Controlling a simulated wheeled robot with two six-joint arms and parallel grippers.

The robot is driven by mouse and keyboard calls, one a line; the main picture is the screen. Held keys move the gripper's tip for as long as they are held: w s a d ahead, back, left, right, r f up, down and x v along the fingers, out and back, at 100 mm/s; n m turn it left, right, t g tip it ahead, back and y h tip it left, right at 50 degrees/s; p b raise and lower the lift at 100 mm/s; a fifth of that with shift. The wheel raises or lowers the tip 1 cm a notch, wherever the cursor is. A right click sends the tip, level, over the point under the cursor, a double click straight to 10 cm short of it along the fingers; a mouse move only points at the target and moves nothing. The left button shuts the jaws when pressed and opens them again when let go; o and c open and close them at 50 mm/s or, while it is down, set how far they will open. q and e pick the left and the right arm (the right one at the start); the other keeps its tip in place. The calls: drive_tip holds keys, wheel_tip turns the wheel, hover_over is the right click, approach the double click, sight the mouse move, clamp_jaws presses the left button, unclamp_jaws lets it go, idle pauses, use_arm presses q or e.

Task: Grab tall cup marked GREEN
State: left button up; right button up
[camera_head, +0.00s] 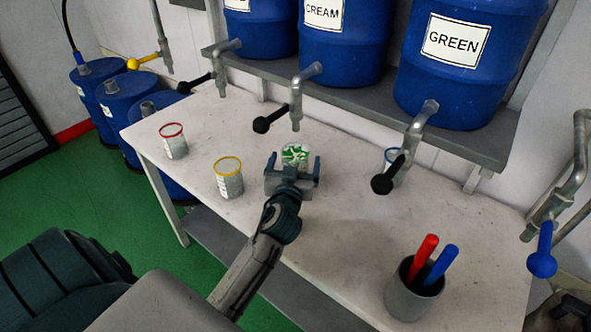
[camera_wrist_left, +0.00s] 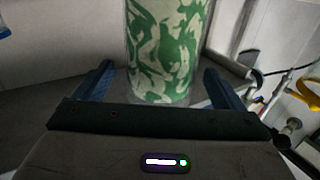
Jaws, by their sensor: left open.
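A tall cup with a green and white pattern (camera_head: 295,153) stands upright on the white table, just beyond my left gripper (camera_head: 294,163). No word on it is readable. In the left wrist view the cup (camera_wrist_left: 168,45) rises between and beyond the two blue fingers of the gripper (camera_wrist_left: 160,80). The fingers are open, one on each side, and I see a gap on the right; exact contact cannot be told. The cup's lower part is hidden by the gripper in the head view.
A red-rimmed cup (camera_head: 173,142) and yellow-rimmed cup (camera_head: 229,178) stand to the left. A blue-rimmed cup (camera_head: 393,162) is partly behind the tap (camera_head: 416,135) under the GREEN barrel (camera_head: 463,65). A grey holder (camera_head: 405,300) with red and blue sticks stands front right. Taps overhang the table.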

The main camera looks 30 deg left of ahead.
sight(297, 149)
use_arm(q)
drive_tip(key=x, duration=0.4)
drive_tip(key=shift+s, duration=0.1)
use_arm(e)
drive_tip(key=shift+s+d+f, duration=0.1)
drive_tip(key=shift+s+f, duration=0.5)
drive_tip(key=shift+f, duration=0.25)
use_arm(q)
drive_tip(key=c, duration=1.4)
drive_tip(key=shift+c, duration=0.9)
drive_tip(key=shift+r, duration=0.15)
